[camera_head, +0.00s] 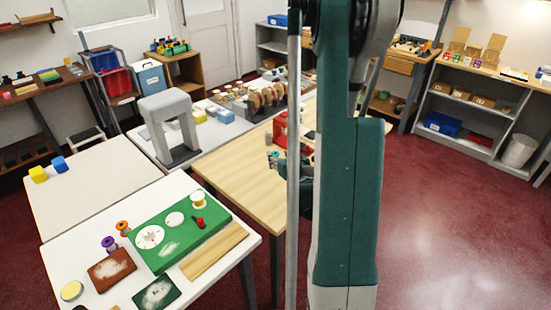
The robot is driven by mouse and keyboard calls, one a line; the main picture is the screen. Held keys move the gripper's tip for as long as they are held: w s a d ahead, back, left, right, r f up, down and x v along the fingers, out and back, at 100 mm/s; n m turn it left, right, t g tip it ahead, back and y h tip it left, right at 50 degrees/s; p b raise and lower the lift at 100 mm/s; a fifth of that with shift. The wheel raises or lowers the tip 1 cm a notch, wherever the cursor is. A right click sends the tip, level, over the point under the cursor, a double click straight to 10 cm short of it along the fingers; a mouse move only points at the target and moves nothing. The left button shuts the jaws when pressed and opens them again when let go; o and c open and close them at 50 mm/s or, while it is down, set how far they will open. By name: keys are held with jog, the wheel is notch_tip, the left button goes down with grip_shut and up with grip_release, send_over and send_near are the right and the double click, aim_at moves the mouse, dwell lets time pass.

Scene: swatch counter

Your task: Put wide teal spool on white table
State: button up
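A white table (70,258) stands at the front left. My gripper (281,162) is small in the view, over the wooden table, just left of my large teal arm link, which hides part of it. A small teal shape (273,156) shows at its left end. I cannot tell whether this is the wide teal spool or part of my gripper, or whether the fingers are shut on it. No other teal spool is clear. An orange spool (123,227), a purple spool (109,244) and a yellow-and-white spool (198,200) are on the white table.
The white table also bears a green board (185,240), a wooden strip (215,252), a brown board (111,269) and a dark green board (157,293). A paler table (95,190) behind has yellow and blue blocks. A grey arch (170,125) and a red object (280,130) stand farther back.

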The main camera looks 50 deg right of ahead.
aim_at(276, 154)
jog(key=shift+w+d+f, duration=0.2)
jog(key=shift+w, duration=0.15)
jog(key=shift+w, duration=0.1)
jog(key=shift+b+x, duration=0.75)
jog(key=shift+x, duration=1.75)
jog(key=shift+d+f, duration=0.15)
jog(key=c, duration=0.9)
